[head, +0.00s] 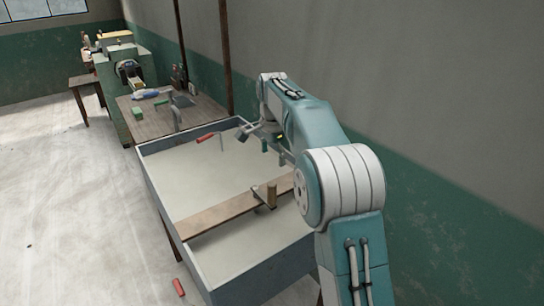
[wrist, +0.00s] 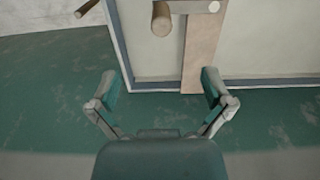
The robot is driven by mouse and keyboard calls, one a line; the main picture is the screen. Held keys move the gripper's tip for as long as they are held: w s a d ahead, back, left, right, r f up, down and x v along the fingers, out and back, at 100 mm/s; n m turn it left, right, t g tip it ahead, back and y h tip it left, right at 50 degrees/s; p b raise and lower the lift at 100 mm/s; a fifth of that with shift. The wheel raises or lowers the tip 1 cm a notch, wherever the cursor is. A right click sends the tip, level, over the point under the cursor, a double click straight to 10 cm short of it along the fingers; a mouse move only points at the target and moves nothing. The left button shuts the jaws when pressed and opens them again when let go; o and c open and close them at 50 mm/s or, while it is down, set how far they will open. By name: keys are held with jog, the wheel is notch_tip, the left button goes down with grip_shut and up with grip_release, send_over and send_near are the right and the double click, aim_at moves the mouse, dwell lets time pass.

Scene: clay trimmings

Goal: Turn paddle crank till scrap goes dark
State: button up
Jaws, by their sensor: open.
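A grey-walled trough (head: 150,190) holds a flat, pale, evenly light surface that looks like the clay scrap (head: 195,180). A wooden plank (head: 215,213) lies across it. A crank with an upright wooden knob (head: 271,194) sits on the plank; the knob (wrist: 161,20) and plank (wrist: 199,55) also show at the top of the wrist view. Any paddle below the surface is hidden. My gripper (head: 255,138) is over the trough's far right part, behind the crank. In the wrist view my gripper (wrist: 158,82) is open and empty, its fingers apart from the knob.
A red-handled tool (head: 208,137) is at the trough's far end. Behind it, a wooden table (head: 150,118) carries small tools beside a green machine (head: 125,60). A red cylinder (head: 178,287) lies near the trough's front. A wall stands close on the right; floor at left is clear.

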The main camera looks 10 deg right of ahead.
aim_at(272, 183)
jog(key=shift+w+d+f, duration=0.1)
jog(key=shift+d+f, duration=0.05)
jog(key=shift+f, duration=0.25)
jog(key=shift+a+f, duration=0.15)
jog(key=shift+f, duration=2.65)
jog(key=shift+a+f, duration=0.15)
jog(key=shift+f, duration=2.6)
jog(key=c, duration=1.1)
jog(key=shift+o, duration=0.2)
jog(key=shift+d, duration=0.1)
